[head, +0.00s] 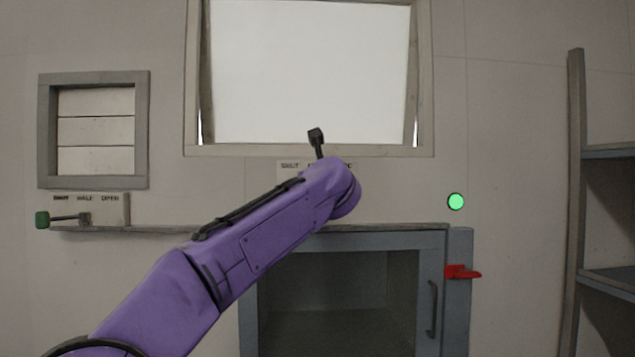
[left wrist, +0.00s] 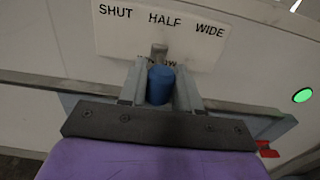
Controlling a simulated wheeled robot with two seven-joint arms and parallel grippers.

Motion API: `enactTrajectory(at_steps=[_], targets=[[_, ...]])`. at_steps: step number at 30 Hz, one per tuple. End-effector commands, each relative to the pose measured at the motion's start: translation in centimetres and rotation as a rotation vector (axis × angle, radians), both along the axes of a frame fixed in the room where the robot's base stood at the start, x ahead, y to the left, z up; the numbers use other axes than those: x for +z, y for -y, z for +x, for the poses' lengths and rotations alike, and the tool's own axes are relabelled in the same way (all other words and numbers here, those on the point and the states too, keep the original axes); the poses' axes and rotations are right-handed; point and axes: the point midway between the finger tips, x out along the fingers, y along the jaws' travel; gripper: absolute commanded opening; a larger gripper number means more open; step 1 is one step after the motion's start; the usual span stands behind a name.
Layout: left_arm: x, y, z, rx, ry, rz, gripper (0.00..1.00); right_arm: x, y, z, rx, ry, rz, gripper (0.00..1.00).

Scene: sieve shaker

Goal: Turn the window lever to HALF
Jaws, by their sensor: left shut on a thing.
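The window lever has a blue knob (left wrist: 160,86) and a short grey end (left wrist: 158,52), which shows just below the word HALF on its white plate (left wrist: 120,36). The plate reads SHUT, HALF, WIDE. My left gripper (left wrist: 160,88) is shut on the blue knob, one finger on each side. In the head view my purple left arm hides the gripper, the lever and most of the plate (head: 290,166). The window (head: 310,70) above has a pale pane, with narrow bright gaps at its lower sides. My right gripper is out of view.
A smaller louvred vent (head: 96,132) with a green-knobbed lever (head: 42,219) is at left. A green light (head: 456,201) and shelves (head: 608,152) are at right.

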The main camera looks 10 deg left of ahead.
Motion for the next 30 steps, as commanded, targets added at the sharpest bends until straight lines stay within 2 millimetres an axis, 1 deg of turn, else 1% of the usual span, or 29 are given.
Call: enactTrajectory(at_steps=[9, 10, 11, 12, 19, 22, 26, 30], targets=[[-0.1, -0.1, 0.0, 0.002, -0.001, -0.001, 0.0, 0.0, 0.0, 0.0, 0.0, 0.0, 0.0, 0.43], [-0.1, -0.1, 0.0, 0.002, -0.001, 0.0, 0.39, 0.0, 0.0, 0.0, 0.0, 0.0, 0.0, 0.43], [-0.1, -0.1, 0.0, 0.002, -0.001, 0.0, 0.49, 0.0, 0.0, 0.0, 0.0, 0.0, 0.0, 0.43], [0.0, -0.1, 0.0, 0.002, -0.001, 0.0, 0.52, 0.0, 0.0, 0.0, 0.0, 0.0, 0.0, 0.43], [0.0, -0.1, 0.0, 0.001, -0.001, 0.0, 0.52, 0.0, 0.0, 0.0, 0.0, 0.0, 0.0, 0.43], [-0.4, 0.1, -0.6, 0.001, 0.0, 0.0, 0.52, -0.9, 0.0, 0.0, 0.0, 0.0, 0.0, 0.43], [-0.8, 0.8, -3.1, 0.0, 0.002, 0.0, 0.52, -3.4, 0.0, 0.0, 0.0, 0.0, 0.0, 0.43], [-0.7, 1.8, -6.5, 0.0, 0.002, 0.0, 0.52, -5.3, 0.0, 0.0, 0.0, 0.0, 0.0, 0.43]])
